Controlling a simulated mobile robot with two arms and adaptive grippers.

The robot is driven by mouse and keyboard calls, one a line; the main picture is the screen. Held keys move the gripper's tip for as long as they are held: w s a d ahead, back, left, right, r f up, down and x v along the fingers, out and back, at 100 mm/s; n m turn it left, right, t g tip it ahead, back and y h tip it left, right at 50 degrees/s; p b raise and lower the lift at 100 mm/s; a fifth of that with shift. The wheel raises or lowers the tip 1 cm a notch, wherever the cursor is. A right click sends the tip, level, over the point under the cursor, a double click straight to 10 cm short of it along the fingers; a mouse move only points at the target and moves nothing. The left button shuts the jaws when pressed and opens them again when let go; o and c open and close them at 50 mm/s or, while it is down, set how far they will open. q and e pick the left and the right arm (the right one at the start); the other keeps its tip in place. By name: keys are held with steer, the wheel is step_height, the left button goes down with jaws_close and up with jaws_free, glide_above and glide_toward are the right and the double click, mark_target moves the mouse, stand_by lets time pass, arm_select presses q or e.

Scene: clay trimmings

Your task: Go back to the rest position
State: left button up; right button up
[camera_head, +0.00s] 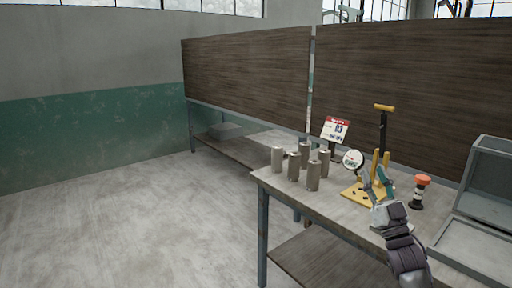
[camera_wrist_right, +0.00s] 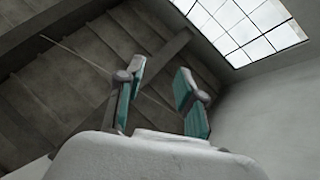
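My right gripper (camera_head: 376,182) is raised over the right part of the workbench (camera_head: 335,216), in front of a yellow press. In the right wrist view the two teal fingers of the gripper (camera_wrist_right: 158,95) stand apart with nothing between them. That view looks up at the roof and a window. My left gripper does not show in either view.
Several grey-brown clay cylinders (camera_head: 313,176) stand upright on the bench's left part. Behind them is a red-and-white sign (camera_head: 335,130). A yellow press (camera_head: 353,194) with a round dial (camera_head: 353,159), an orange-topped device (camera_head: 420,191) and a grey box (camera_head: 489,185) stand further right. Floor at left is clear.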

steer(key=w+d+f+g+h, duration=0.2)
steer(key=f+g+h, duration=0.2)
steer(key=f, duration=0.4)
steer(key=w+d+f+g+h, duration=0.3)
steer(key=f, duration=0.5)
steer(key=s+a+f+g, duration=0.15)
steer(key=s+f, duration=0.35)
steer(key=f, duration=0.7)
steer(key=s+a+f+m+g, duration=0.1)
steer(key=s+f+g, duration=0.3)
steer(key=f, duration=0.8)
steer(key=s+a+f+g, duration=0.15)
steer(key=s+f, duration=0.45)
steer(key=f, duration=0.6)
steer(key=s+a+f+g, duration=0.2)
steer(key=s+f+g, duration=0.1)
steer(key=s+f, duration=0.75)
steer(key=s+a+f+g, duration=0.25)
steer(key=s+f, duration=0.55)
steer(key=s, duration=0.6)
steer(key=s+a+f+g, duration=0.1)
steer(key=s+f, duration=0.3)
steer(key=s, duration=0.9)
steer(key=s+a+f+g+y, duration=0.1)
steer(key=s+f+g, duration=0.3)
steer(key=s, duration=1)
steer(key=shift+s+a, duration=0.2)
steer(key=shift+a, duration=0.4)
steer(key=shift+s, duration=0.1)
